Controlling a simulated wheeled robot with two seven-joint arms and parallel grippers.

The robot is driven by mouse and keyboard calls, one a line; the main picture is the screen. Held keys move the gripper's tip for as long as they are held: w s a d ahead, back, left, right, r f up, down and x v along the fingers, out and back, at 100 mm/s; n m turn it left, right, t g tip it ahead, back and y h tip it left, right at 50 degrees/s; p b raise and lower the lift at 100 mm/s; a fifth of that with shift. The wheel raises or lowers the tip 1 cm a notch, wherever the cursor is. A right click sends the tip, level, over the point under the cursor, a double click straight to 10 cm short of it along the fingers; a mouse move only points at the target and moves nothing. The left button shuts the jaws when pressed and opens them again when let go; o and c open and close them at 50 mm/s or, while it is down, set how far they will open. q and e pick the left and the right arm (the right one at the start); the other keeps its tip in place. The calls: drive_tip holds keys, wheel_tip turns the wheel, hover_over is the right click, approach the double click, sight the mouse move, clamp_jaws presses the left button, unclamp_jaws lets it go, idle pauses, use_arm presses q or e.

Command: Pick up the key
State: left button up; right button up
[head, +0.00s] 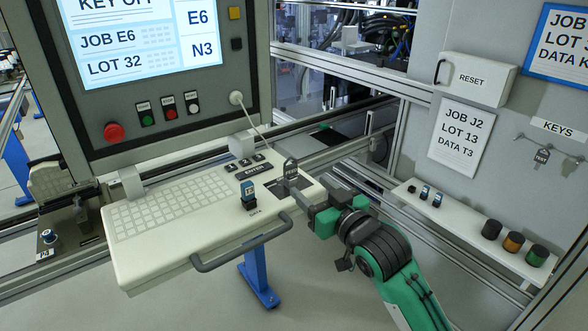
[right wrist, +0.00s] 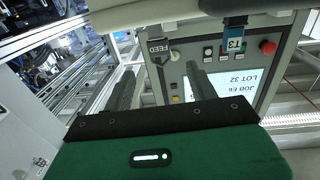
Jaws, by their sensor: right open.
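A dark key with a tag reading FEED (head: 291,168) stands upright at the dark plate (head: 272,193) on the right of the white keyboard console. In the right wrist view the FEED tag (right wrist: 158,47) shows between and beyond the fingers. My right gripper (head: 293,189) is open, with its fingers close to the key; I cannot tell whether they touch it. In the right wrist view my right gripper (right wrist: 161,80) has its two fingers apart. The key's lower part is partly hidden by the gripper. Another key, tagged TEST (head: 541,155), hangs on a wall hook. My left gripper is not in view.
A blue-capped stick (head: 248,190) stands in the console's DATA slot, left of the key. A handle (head: 243,247) runs along the console's front. The screen (head: 140,40) reads KEY OFF. A white shelf (head: 470,235) at right holds small sticks and several round knobs.

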sight(292, 169)
drive_tip(key=p+x, duration=0.1)
drive_tip(key=x, duration=0.5)
drive_tip(key=shift+w+a+p, duration=0.1)
drive_tip(key=shift+w+p, duration=0.05)
drive_tip(key=shift+p, duration=0.15)
drive_tip(key=shift+w+a+r+p, duration=0.15)
drive_tip(key=shift+w+a+p, duration=0.05)
drive_tip(key=shift+w+p, duration=0.15)
drive_tip(key=p+x, duration=0.2)
drive_tip(key=x, duration=0.1)
drive_tip(key=shift+w, duration=0.15)
drive_tip(key=shift+w+a, duration=0.4)
drive_tip(key=shift+w, duration=0.15)
drive_tip(key=c, duration=1.1)
